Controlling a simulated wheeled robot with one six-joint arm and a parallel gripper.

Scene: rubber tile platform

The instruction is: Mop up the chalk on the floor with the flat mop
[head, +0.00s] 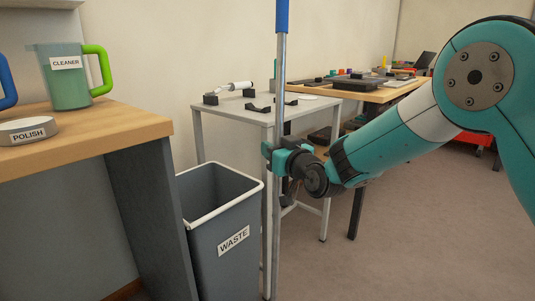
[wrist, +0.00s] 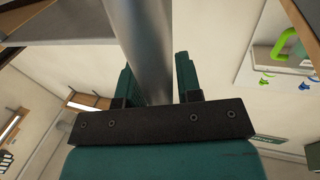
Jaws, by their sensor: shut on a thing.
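The flat mop shows as an upright grey pole (head: 280,90) with a blue grip at its top in the head view. My gripper (head: 272,157) is shut around the pole at about mid-height of the picture. In the wrist view the pole (wrist: 150,45) runs between the two teal fingers of my gripper (wrist: 157,85). The pole runs down past the waste bin to the bottom edge of the head view. The mop's head is out of view. I see no chalk on the visible floor (head: 430,235).
A grey waste bin (head: 232,217) stands just left of the pole. A wooden-topped counter (head: 110,135) at left bears a cleaner jug (head: 66,85) and a polish tin (head: 28,131). A grey table (head: 235,113) and a wooden workbench (head: 385,94) stand behind. Open floor lies at lower right.

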